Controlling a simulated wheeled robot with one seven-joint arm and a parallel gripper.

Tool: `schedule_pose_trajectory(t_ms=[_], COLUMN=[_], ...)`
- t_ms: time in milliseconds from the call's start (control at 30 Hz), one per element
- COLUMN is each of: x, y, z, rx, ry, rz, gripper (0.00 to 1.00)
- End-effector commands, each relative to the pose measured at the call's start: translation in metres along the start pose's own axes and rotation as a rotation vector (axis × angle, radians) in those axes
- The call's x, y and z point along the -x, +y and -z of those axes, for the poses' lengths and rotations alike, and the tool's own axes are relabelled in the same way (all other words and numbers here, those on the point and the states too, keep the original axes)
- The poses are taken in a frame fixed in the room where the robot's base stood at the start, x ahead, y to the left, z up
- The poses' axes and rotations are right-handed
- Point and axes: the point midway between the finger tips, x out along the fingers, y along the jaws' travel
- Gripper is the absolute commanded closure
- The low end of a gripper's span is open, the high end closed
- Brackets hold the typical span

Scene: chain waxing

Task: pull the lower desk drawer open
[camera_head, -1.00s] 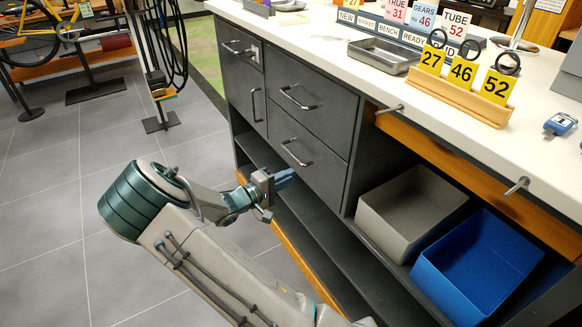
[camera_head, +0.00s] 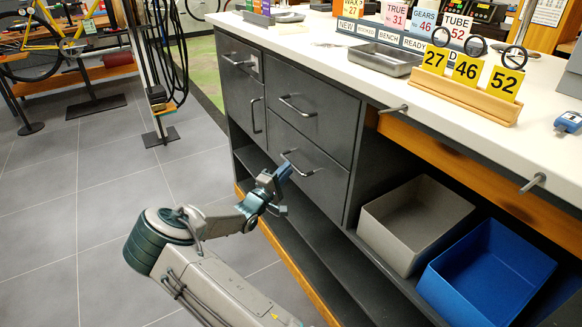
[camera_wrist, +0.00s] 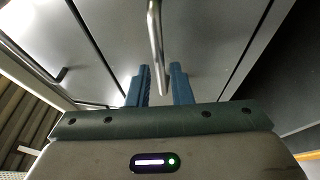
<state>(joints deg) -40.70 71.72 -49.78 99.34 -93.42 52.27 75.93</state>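The lower desk drawer (camera_head: 306,185) is a dark grey front with a curved metal bar handle (camera_head: 300,168); it sits flush in the desk, closed. My gripper (camera_head: 283,172) is at this handle, coming from the lower left. In the wrist view my gripper (camera_wrist: 160,70) is open, its two blue fingers apart. The metal handle (camera_wrist: 155,40) runs down the picture into the gap between the fingers, with no clear contact on either side. How deep the bar sits between them I cannot tell.
The upper drawer (camera_head: 312,108) above and a door (camera_head: 240,95) to the left are closed. An open shelf (camera_head: 310,238) lies below. A grey bin (camera_head: 415,222) and a blue bin (camera_head: 487,268) stand at right. The tiled floor (camera_head: 110,200) at left is clear.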

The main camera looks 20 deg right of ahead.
Motion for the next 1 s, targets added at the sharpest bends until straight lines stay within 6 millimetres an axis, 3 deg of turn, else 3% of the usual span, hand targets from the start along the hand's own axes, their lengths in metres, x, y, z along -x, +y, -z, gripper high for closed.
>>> schedule_pose_trajectory(t_ms=[100,300,600,667,700,1000], x=[-0.018,-0.034,-0.035,-0.035,-0.035,-0.028], y=[-0.001,0.0,0.0,0.0,0.0,0.001], z=[-0.001,0.0,0.0,0.0,0.0,0.003], rx=[0.0,0.001,0.001,0.001,0.001,0.0], ry=[-0.002,0.0,0.0,0.0,0.0,0.0], rz=[0.0,0.0,0.001,0.001,0.001,0.002], gripper=[0.81,0.81,0.81,0.97,1.0,1.0])
